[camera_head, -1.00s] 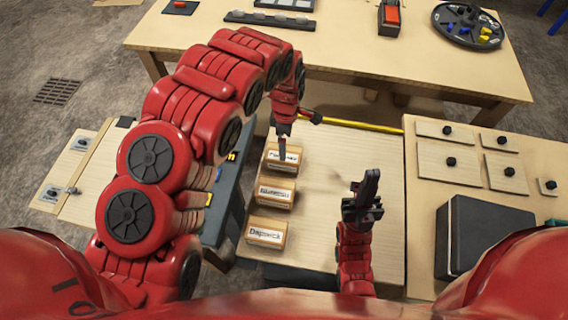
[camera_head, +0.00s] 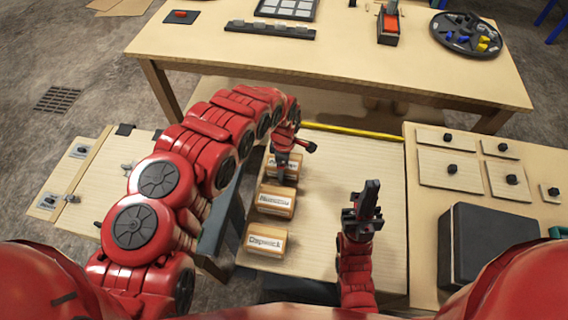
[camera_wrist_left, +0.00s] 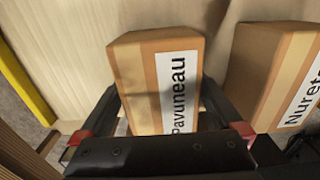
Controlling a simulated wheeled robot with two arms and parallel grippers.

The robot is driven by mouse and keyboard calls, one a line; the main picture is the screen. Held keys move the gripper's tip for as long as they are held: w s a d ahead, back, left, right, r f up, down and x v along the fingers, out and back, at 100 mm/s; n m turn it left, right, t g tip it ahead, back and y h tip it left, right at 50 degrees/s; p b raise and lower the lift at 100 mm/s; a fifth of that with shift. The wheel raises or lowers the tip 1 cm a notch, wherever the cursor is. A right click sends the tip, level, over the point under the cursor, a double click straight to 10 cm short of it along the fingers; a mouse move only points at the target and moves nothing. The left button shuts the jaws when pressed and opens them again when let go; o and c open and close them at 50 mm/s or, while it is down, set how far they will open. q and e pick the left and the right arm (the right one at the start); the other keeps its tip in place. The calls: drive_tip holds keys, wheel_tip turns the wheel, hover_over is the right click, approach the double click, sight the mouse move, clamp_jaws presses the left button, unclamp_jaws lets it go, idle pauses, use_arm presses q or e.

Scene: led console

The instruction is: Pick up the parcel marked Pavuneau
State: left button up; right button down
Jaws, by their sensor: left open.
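The Pavuneau parcel (camera_wrist_left: 150,84) is a brown box with a light tape band and a white label, filling the middle of the left wrist view. In the head view the same parcel (camera_head: 291,170) is the farthest of a row of three, partly hidden by my left gripper (camera_head: 280,172). In the left wrist view my left gripper (camera_wrist_left: 162,108) is open, with one finger on each side of this parcel. I cannot tell whether the fingers touch it. My right gripper (camera_head: 366,203) points up over the board, away from the parcels, and appears empty.
A second parcel (camera_head: 275,200), its label starting "Nuret" in the wrist view (camera_wrist_left: 262,72), stands close beside. The Capwick parcel (camera_head: 265,238) is nearest me. A yellow strip (camera_head: 350,131) edges the board. A black box (camera_head: 490,243) stands right.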

use_arm(q)
drive_tip(key=c, duration=1.4)
drive_tip(key=shift+r, duration=0.15)
